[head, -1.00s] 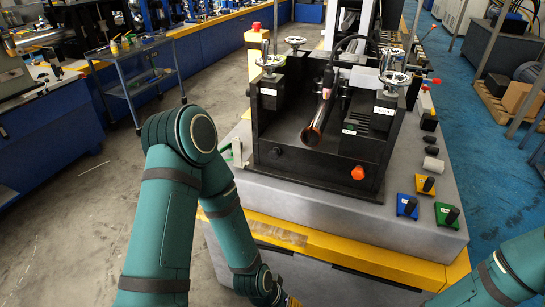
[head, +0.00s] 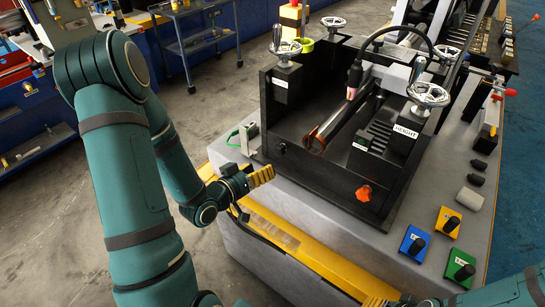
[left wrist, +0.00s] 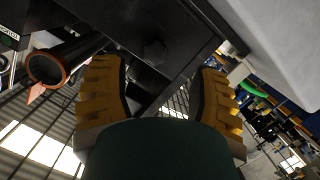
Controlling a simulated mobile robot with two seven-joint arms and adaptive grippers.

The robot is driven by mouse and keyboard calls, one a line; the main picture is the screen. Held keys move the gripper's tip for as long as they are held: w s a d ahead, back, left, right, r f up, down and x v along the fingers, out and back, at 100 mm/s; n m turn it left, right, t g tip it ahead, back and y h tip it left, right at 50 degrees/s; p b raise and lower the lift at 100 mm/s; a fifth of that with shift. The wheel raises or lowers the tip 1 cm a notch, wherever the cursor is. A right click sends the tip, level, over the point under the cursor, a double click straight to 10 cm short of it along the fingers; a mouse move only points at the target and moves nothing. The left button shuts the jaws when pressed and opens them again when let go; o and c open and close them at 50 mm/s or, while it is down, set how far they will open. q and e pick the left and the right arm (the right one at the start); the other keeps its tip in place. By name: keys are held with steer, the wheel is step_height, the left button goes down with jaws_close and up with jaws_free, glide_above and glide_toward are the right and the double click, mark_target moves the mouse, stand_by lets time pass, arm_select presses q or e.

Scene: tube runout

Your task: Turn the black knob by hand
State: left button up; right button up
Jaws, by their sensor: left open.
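The black knob (head: 282,147) sits on the front wall of the black machine box, at its left part. In the left wrist view a dark knob (left wrist: 155,52) shows ahead, between the fingers. My left gripper (head: 258,180) has yellow fingers and is in front of the box, a little below and left of the knob. It is open and apart from the knob; the left wrist view shows its spread fingers (left wrist: 160,72) with nothing held. My right gripper (head: 376,301) shows only as a yellow bit at the bottom edge; its fingers are mostly cut off.
An orange knob (head: 364,193) is on the same front wall, further right. Blue (head: 414,243), yellow (head: 447,221) and green (head: 459,264) plates with black knobs stand on the grey bench top. A copper-coloured tube (head: 318,138) lies inside the box. A green-handled clamp (head: 240,135) stands at left.

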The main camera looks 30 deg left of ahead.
mark_target(277, 153)
arm_select(q)
steer(key=w+b, duration=0.1)
steer(key=b, duration=0.1)
steer(key=w+b, duration=0.1)
steer(key=b, duration=0.2)
steer(key=shift+w+r+t, duration=0.3)
steer(key=shift+w+r, duration=0.1)
steer(key=shift+w+d+f, duration=0.15)
steer(key=shift+w, duration=1.1)
steer(key=shift+w+d+f, duration=0.1)
steer(key=shift+w+d, duration=0.05)
steer(key=shift+w, duration=1.1)
steer(key=shift+c, duration=0.2)
steer(key=c, duration=0.9)
